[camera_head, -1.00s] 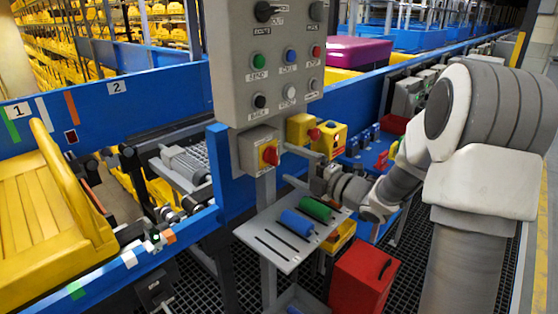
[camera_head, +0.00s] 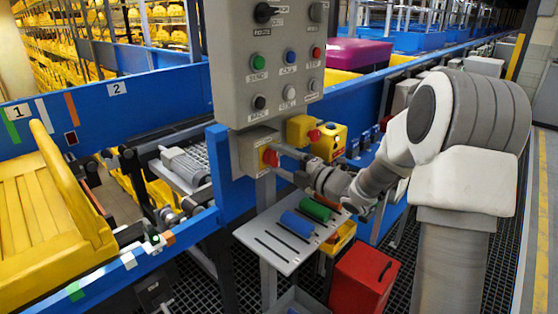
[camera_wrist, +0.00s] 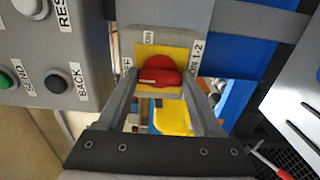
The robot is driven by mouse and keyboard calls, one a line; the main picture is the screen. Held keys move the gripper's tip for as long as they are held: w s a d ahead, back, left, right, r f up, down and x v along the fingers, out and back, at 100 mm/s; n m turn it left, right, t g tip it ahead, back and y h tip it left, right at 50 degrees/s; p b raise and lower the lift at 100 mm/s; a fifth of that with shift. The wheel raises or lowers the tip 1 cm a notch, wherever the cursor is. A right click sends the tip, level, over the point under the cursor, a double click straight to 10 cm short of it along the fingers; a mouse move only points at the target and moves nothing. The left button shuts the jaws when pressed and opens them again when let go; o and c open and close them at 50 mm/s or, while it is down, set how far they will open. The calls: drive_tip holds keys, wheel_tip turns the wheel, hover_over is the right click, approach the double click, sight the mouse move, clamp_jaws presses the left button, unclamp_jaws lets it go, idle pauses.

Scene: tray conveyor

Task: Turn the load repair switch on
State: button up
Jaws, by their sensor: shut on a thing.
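A red rotary switch (camera_wrist: 158,68) sits on a yellow plate on a small grey box (camera_head: 258,140) below the control panel. It also shows in the head view (camera_head: 270,156). In the wrist view, the labels by it read "ON" above, what looks like "OFF" at the left, and a partly hidden one ending in "1-2" at the right. A pale line on the knob lies nearly level and reaches left. My gripper (camera_head: 279,160) is at the switch, with one finger on each side of the red knob, shut on it. The fingers hide parts of the plate.
The grey control panel (camera_head: 235,58) with buttons and knobs hangs just above the switch box. A grey shelf (camera_head: 265,243) with a blue cylinder (camera_head: 297,224) and a green cylinder (camera_head: 315,209) is below. A red box (camera_head: 362,278) stands lower right. The blue conveyor side (camera_head: 345,92) runs behind.

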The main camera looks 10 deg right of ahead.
drive_tip(key=c, duration=0.4)
drive_tip(key=shift+m, duration=0.4)
drive_tip(key=m+p, duration=0.1)
drive_tip(key=m, duration=0.2)
drive_tip(key=shift+m, duration=0.3)
drive_tip(key=m+p, duration=0.1)
drive_tip(key=m, duration=0.2)
drive_tip(key=shift+r+m, duration=0.1)
drive_tip(key=shift+m, duration=0.3)
drive_tip(key=m+p, duration=0.3)
drive_tip(key=m, duration=0.2)
drive_tip(key=shift+p, duration=0.3)
drive_tip(key=shift+m+p, duration=1.25)
drive_tip(key=shift+m, duration=1.15)
